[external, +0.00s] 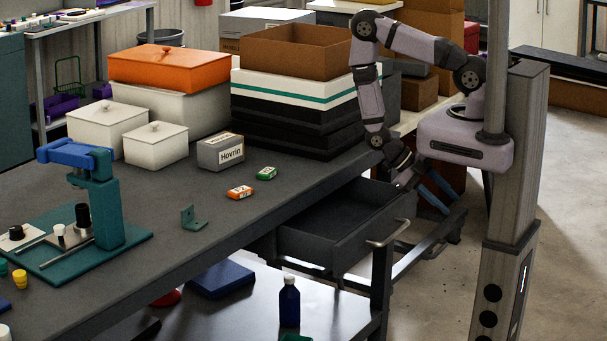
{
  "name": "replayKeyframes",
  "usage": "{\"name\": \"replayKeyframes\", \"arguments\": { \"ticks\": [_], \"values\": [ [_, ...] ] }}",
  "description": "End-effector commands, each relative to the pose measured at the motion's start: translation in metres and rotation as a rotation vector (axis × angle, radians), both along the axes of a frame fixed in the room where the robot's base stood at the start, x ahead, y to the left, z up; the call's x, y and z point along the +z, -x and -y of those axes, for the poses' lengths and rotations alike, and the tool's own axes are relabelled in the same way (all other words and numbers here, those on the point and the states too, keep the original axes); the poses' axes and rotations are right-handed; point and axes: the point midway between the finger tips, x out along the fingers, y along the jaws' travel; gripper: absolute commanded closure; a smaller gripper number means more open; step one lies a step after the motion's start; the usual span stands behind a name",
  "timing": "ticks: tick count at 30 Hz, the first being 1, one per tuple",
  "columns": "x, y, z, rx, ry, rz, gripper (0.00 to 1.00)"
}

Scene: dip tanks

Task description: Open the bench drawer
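The bench drawer (318,250) is dark grey and stands pulled out from under the bench top, its empty inside showing. Its pale bar handle (388,233) is on the front panel, at the right end of the drawer in the picture. My gripper (447,201) is behind and to the right of the handle, apart from it in the picture. Its two blue fingers point down and right with a gap between them, and nothing shows between them. My arm reaches down from its mount on the post at the right.
The bench top (280,210) carries a grey Hovrin box (220,152), two small cartons, a green bracket (194,218), and stacked boxes. A teal press (104,205) stands at left. A blue bottle (289,302) stands on the lower shelf. Open floor lies at right.

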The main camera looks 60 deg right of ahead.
Motion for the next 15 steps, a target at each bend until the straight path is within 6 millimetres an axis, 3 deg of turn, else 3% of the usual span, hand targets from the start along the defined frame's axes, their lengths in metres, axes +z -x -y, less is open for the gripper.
{"name": "replayKeyframes", "arguments": {
  "ticks": [7, 15],
  "values": [
    [0.016, -0.051, -0.033, 0.641, -0.192, 0.035, 0.7],
    [0.029, -0.077, -0.105, 1.245, -0.37, 0.012, 0.7]
  ]
}}
